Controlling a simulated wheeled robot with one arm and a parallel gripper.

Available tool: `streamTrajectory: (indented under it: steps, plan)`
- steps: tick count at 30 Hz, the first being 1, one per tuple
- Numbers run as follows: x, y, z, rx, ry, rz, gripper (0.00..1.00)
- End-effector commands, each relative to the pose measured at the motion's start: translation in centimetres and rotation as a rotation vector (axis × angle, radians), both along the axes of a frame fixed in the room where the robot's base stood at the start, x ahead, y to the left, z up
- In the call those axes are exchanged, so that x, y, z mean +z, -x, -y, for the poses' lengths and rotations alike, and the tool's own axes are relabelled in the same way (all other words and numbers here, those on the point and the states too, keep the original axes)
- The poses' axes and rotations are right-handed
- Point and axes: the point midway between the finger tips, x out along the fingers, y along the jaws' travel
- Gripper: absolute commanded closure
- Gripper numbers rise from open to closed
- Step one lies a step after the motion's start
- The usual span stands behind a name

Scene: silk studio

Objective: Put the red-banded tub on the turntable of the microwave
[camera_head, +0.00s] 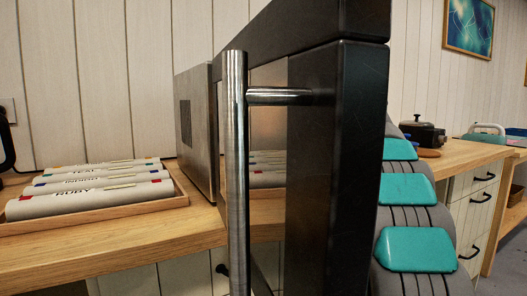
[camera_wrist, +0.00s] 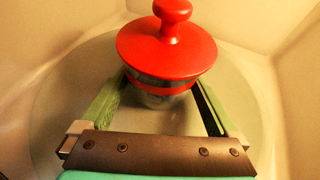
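The red-banded tub (camera_wrist: 165,88) shows in the wrist view, with a wide red lid and round knob over a silvery body. It is inside the microwave, over the pale round turntable (camera_wrist: 60,95). My gripper (camera_wrist: 162,82) has one green finger on each side of the tub and appears shut on it; the lid hides part of the contact. I cannot tell whether the tub's base touches the turntable. In the head view the microwave's open dark door (camera_head: 340,150) with its steel handle (camera_head: 236,170) stands in front, hiding the tub and gripper.
A wooden tray (camera_head: 100,215) of labelled rolls lies on the counter (camera_head: 150,248) at left. My grey and teal arm is right of the door. A dark lidded pot (camera_head: 425,133) stands on the counter behind. Pale cavity walls (camera_wrist: 290,80) surround the turntable.

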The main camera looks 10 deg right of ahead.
Motion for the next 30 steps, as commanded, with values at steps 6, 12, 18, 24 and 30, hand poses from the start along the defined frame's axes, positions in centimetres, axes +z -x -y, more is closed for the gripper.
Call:
streamTrajectory:
  steps: [6, 12, 18, 24, 30]
  plan:
    - [0.1, 0.0, 0.0, 0.0, 0.0, 0.001, 0.0]
    - [0.5, 0.2, 0.1, 0.001, 0.001, 0.003, 0.0]
    - [2.1, 2.8, 2.3, -0.002, 0.0, 0.005, 0.0]
    - [3.6, 5.7, 4.8, 0.001, 0.0, 0.004, 0.0]
    - [4.7, 7.7, 6.5, -0.001, 0.001, 0.005, 0.0]
